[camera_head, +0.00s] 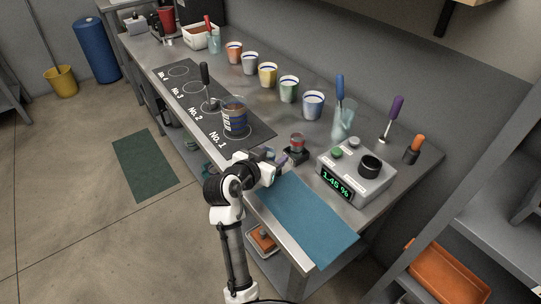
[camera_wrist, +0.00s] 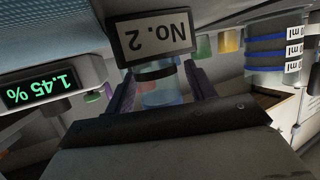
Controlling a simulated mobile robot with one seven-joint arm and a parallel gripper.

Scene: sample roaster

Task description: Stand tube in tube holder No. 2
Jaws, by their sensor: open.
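A small clear tube with a red part (camera_head: 297,142) appears upright at a small black holder (camera_head: 297,157) on the bench. In the wrist view, which is upside down, a plate reading "No. 2" (camera_wrist: 157,38) faces me. Close by it are a dark ring (camera_wrist: 154,73) and a pale bluish clear tube part (camera_wrist: 162,96). My gripper (camera_head: 284,160) is low at the holder's near side. Its open fingers (camera_wrist: 160,92) lie on either side of the tube, with no clear contact. My gripper's body hides the rest of the tube in the wrist view.
A grey meter (camera_head: 355,182) reading 1.45 % stands to the right. A blue mat (camera_head: 308,218) lies in front. A banded glass beaker (camera_head: 235,115) stands on the numbered black mat (camera_head: 190,98) to the left.

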